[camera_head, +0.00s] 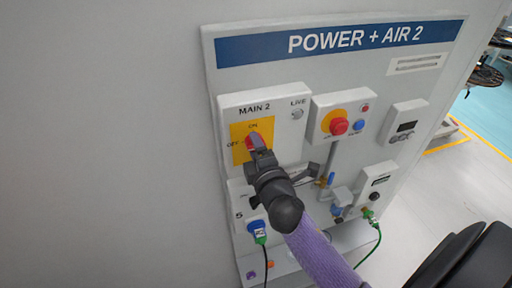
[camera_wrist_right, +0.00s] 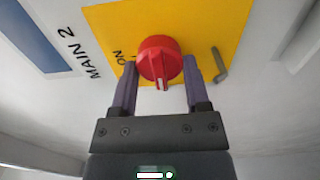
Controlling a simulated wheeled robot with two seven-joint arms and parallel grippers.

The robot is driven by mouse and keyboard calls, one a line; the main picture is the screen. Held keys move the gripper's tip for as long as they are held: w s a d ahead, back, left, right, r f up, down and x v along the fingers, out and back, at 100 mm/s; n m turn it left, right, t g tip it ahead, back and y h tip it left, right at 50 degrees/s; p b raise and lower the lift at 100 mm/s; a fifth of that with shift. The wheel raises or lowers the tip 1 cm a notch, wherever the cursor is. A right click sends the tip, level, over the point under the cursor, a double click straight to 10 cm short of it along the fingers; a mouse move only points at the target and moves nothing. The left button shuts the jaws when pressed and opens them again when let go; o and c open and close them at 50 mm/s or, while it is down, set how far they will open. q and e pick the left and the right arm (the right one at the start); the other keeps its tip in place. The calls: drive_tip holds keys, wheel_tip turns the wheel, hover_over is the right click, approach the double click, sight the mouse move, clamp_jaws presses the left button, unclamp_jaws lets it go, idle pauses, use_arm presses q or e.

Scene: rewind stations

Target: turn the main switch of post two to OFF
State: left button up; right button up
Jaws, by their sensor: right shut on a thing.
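The post's panel (camera_head: 340,80) is headed POWER + AIR 2. Its MAIN 2 box (camera_head: 285,142) carries a yellow plate (camera_head: 238,130) with ON above and OFF at the left. The red main switch knob (camera_head: 250,143) is on this plate, partly hidden by my right gripper (camera_head: 258,144). In the right wrist view the knob (camera_wrist_right: 158,58) sits between the two purple fingers (camera_wrist_right: 158,85), which are shut on it. Its white mark faces down toward the palm; ON is at its left, so the mark appears to lie on the OFF side. My left gripper is not in view.
The LIVE lamp (camera_head: 297,113) looks grey. A red button (camera_head: 338,126) on a yellow plate is at the right. A grey tab (camera_wrist_right: 221,65) stands beside the knob.

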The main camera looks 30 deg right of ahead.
drive_tip(key=o, duration=1.3)
